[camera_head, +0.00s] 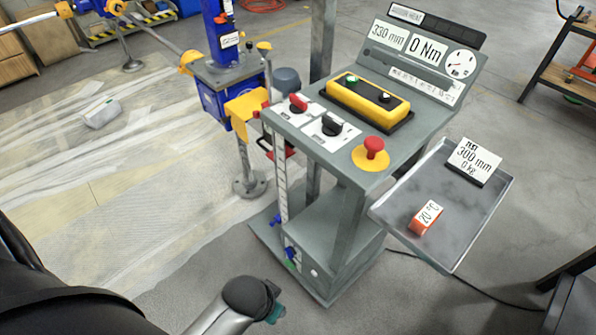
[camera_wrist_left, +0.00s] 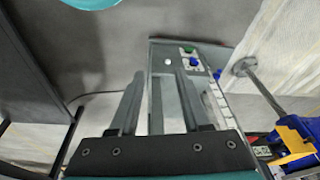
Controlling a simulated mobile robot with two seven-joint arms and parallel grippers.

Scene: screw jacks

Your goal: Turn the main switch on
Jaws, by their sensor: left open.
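The control stand's sloped console carries a red rotary knob (camera_head: 298,103) on a white plate and a black rotary knob (camera_head: 331,126) on another; the labels are too small to read, so I cannot tell which is the main switch. A red mushroom button (camera_head: 374,147) sits on a yellow disc in front. My left gripper (camera_wrist_left: 159,72) is open and empty in the left wrist view, with the stand's lower box (camera_wrist_left: 168,85) beyond its fingers. In the head view, only part of an arm shows low, below the console; its fingers are hidden. My right gripper is not in view.
A yellow button box (camera_head: 368,100) lies on the console below the display panel. A blue screw jack (camera_head: 228,85) stands left of the stand.

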